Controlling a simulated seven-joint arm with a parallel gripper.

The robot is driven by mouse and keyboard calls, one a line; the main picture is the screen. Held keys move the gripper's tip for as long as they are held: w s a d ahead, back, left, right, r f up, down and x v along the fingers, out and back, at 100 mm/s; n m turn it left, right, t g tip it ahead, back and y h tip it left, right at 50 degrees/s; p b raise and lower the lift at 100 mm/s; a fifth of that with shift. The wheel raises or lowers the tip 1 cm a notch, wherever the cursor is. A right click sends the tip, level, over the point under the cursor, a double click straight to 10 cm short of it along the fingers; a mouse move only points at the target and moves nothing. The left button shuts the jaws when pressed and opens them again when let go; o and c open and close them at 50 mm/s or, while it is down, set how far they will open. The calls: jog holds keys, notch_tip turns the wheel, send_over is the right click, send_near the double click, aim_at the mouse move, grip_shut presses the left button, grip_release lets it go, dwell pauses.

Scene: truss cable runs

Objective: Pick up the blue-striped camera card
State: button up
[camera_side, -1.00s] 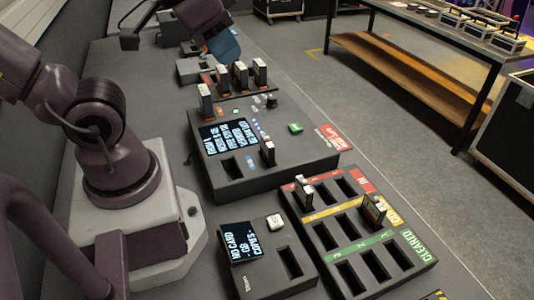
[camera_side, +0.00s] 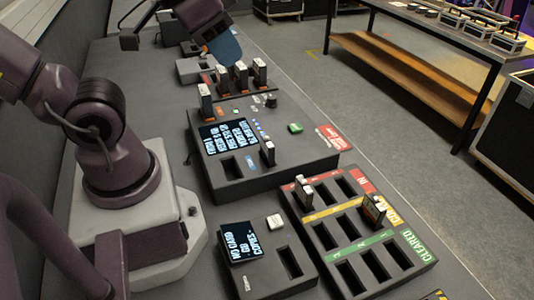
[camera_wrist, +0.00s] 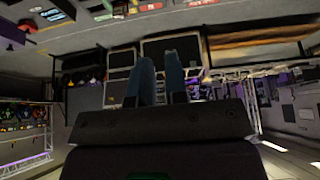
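Several upright camera cards stand in view, and I cannot make out a blue stripe on any of them. A row of them, with pale tops, stands in the rack at the back, such as this card (camera_side: 260,72). Two more, a pale-topped card (camera_side: 303,191) and a dark, tilted card (camera_side: 373,210), are in the sorting tray (camera_side: 412,262). My gripper (camera_side: 232,62) is above and behind the rack row. In the wrist view its two blue fingers (camera_wrist: 159,62) are apart with nothing between them.
The large console (camera_side: 300,158) has a lit screen and buttons. A smaller reader (camera_side: 254,286) with a screen and an empty slot sits in front. The tray has red, yellow and green bands and several empty slots. A bench (camera_side: 420,85) stands across the floor.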

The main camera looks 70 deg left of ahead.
jog(key=o, duration=0.5)
jog(key=shift+o, duration=0.2)
jog(key=n+g+y, duration=0.5)
jog(key=n+g, duration=0.1)
jog(key=n, duration=1.2)
send_near(268, 141)
jog(key=x, duration=0.6)
jog(key=shift+s+a, duration=0.2)
jog(key=shift+a, duration=0.1)
jog(key=shift+h, duration=0.3)
jog(key=shift+x, duration=2.95)
